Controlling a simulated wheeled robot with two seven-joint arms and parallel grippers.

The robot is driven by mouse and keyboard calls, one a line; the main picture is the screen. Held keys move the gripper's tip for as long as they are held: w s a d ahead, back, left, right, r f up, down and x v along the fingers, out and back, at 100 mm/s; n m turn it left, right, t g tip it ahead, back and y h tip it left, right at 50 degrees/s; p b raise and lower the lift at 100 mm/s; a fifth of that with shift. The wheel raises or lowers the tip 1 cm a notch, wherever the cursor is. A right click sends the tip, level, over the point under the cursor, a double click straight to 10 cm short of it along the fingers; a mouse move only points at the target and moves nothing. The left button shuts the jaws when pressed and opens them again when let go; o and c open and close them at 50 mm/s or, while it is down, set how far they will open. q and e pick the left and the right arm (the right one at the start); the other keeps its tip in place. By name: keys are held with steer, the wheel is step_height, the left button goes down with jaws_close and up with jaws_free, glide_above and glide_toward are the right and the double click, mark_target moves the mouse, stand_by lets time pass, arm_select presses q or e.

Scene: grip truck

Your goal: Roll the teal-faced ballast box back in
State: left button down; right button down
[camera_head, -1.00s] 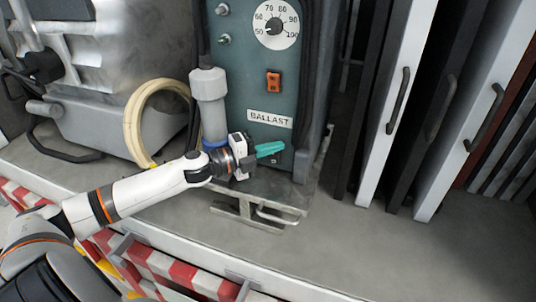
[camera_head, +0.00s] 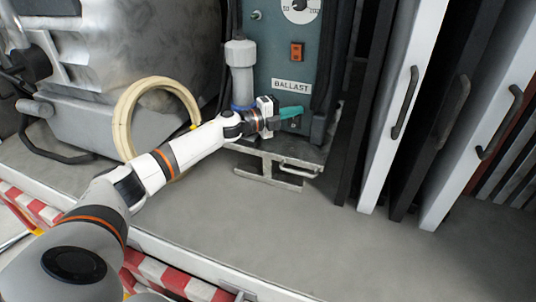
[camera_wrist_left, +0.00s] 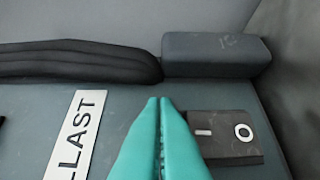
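The ballast box (camera_head: 280,62) has a teal face with a dial at the top, an orange switch and a white BALLAST label (camera_head: 291,87). It stands upright on a low grey metal carriage with a bar handle (camera_head: 298,170). My left gripper (camera_head: 302,111) is at the lower part of the face, below the label. Its teal fingers are together with nothing visible between them. In the left wrist view the fingertips (camera_wrist_left: 159,100) lie over the face between the label and a black rocker switch (camera_wrist_left: 225,133). Contact is hard to tell. My right gripper is out of view.
A coiled cream hose (camera_head: 122,120) and a grey machine (camera_head: 140,50) stand to the left. Upright white and black panels with handles (camera_head: 404,103) stand close on the right. The grey floor (camera_head: 300,225) in front is clear. A red-and-white striped edge (camera_head: 165,275) runs along the front.

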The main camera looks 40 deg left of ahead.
mark_target(298, 100)
arm_select(q)
steer(key=w+b, duration=0.1)
steer(key=w, duration=0.1)
steer(key=w+a+b, duration=0.1)
steer(key=w, duration=0.2)
steer(key=shift+w+a, duration=0.15)
steer(key=shift+w, duration=0.1)
steer(key=shift+a+r, duration=0.1)
steer(key=shift+r, duration=0.05)
steer(key=shift+a+r, duration=0.1)
steer(key=shift+r, duration=0.05)
